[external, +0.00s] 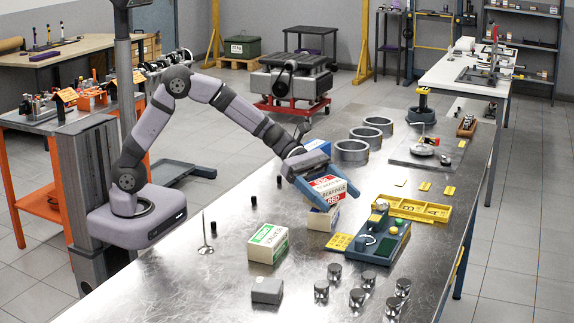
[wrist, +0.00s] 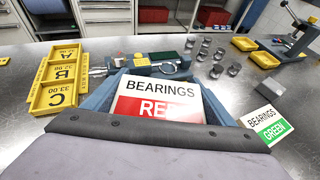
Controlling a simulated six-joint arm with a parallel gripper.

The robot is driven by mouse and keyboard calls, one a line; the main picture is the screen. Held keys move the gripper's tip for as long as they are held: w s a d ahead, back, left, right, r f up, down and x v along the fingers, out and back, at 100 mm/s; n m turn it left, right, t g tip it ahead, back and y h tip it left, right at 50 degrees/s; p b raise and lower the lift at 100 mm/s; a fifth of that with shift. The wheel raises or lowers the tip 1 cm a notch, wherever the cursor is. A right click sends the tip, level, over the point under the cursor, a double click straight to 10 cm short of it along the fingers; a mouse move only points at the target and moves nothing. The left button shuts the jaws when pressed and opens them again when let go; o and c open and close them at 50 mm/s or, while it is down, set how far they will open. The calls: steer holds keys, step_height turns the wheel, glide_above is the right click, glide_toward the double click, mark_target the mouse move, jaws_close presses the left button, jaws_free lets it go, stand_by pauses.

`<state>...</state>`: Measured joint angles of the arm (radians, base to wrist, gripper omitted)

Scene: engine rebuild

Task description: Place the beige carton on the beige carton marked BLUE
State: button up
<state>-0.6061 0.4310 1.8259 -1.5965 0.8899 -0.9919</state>
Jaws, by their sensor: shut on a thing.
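My gripper (external: 329,196) is shut on the beige carton with the BEARINGS RED label (external: 334,186). In the wrist view the red-labelled carton (wrist: 157,98) sits between the blue-grey fingers, label toward the camera. A carton labelled GREEN (external: 268,243) stands on the bench toward the front left, also at right in the wrist view (wrist: 266,124).
A blue fixture (external: 378,240) and a yellow lettered tray (external: 412,209) stand close to the right of the held carton. Several pistons (external: 357,298) stand at the front. Metal rings (external: 351,150) stand beyond. Small black pieces (external: 253,201) dot the bare bench at left.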

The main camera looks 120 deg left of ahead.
steer(key=shift+f, duration=0.6)
steer(key=shift+f, duration=0.1)
steer(key=o, duration=1.2)
